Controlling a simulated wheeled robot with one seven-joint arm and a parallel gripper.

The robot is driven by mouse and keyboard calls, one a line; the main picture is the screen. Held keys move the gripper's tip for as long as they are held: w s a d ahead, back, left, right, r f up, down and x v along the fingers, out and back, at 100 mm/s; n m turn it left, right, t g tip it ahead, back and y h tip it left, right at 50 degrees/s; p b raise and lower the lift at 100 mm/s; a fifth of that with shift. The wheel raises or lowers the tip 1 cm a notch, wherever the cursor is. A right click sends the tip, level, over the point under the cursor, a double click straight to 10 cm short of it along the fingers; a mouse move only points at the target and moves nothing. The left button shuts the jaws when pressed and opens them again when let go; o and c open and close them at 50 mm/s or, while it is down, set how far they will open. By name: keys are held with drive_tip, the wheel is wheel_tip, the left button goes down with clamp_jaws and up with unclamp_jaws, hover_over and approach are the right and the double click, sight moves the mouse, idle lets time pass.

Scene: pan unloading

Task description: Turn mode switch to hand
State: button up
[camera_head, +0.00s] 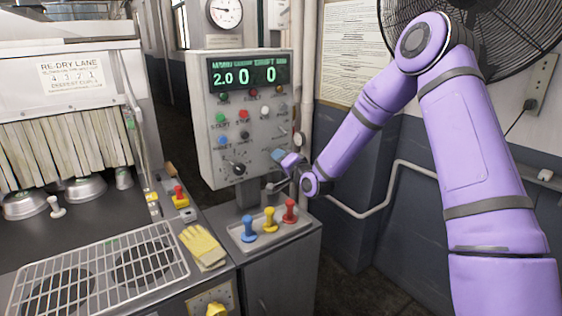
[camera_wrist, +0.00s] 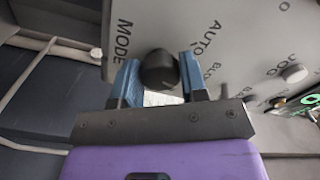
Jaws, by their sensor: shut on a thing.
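The mode switch is a dark round knob (camera_wrist: 158,70) on the grey control panel (camera_wrist: 230,40) in the wrist view. The words MODE and AUTO are printed beside it; no HAND label is legible. My gripper (camera_wrist: 160,82) has its two blue fingers on either side of the knob, shut on it. In the head view my gripper (camera_head: 284,158) is at the lower right of the control panel (camera_head: 204,130) and hides the knob. Which position the switch points to cannot be told.
A black dial (camera_head: 238,168) and several coloured buttons share the panel, below a green display (camera_head: 245,76). A tray (camera_head: 262,238) with blue, yellow and red pegs stands below. A yellow glove (camera_head: 203,246) and wire rack (camera_head: 100,270) lie left. A pipe (camera_head: 375,208) runs along the wall.

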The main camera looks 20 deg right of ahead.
drive_tip(key=m, duration=0.6)
idle(0.7)
drive_tip(key=o, duration=0.9)
drive_tip(key=v, duration=1)
drive_tip(key=shift+s+d, duration=0.15)
drive_tip(key=shift+s, duration=0.25)
